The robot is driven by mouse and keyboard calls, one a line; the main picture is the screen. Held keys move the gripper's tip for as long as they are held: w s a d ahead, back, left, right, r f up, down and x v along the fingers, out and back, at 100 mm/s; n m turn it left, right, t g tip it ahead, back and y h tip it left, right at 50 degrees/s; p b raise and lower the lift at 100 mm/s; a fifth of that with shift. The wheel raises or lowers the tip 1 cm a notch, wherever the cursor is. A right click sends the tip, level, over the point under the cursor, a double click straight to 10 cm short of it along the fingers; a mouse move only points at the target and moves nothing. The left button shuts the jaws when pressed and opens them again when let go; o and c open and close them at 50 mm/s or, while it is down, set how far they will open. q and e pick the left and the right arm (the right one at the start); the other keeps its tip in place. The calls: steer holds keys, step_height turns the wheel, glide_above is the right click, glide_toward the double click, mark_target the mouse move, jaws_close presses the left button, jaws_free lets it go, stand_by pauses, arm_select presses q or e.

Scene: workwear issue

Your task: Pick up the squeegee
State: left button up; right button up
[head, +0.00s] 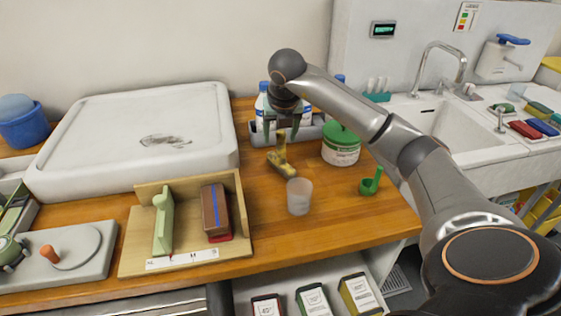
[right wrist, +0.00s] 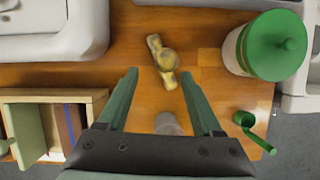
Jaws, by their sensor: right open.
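The squeegee, a small worn yellow tool (head: 281,160), lies on the wooden counter near the middle of the head view. In the right wrist view the squeegee (right wrist: 162,58) shows just beyond the fingertips, slightly slanted. My right gripper (head: 282,127) has dark green fingers, points down and is open above the squeegee. In the right wrist view the fingers of my right gripper (right wrist: 159,74) are spread with nothing held between them. I cannot tell the exact height gap. My left gripper is not in view.
A frosted cup (head: 299,196) stands in front of the squeegee. A green-lidded tub (head: 341,146) and a green scoop (head: 371,182) are to its right. A grey caddy with bottles (head: 262,135) is behind. A wooden holder (head: 128,258) and white basin (head: 60,185) are left.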

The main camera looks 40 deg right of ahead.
mark_target(282, 139)
steer(key=x, duration=0.3)
steer(key=d+p+x, duration=0.1)
steer(key=x, duration=0.1)
steer(key=shift+w+f, duration=0.15)
steer(key=shift+f, duration=0.1)
jaws_close()
stand_by(0.4)
steer(key=shift+r, duration=0.1)
stand_by(0.8)
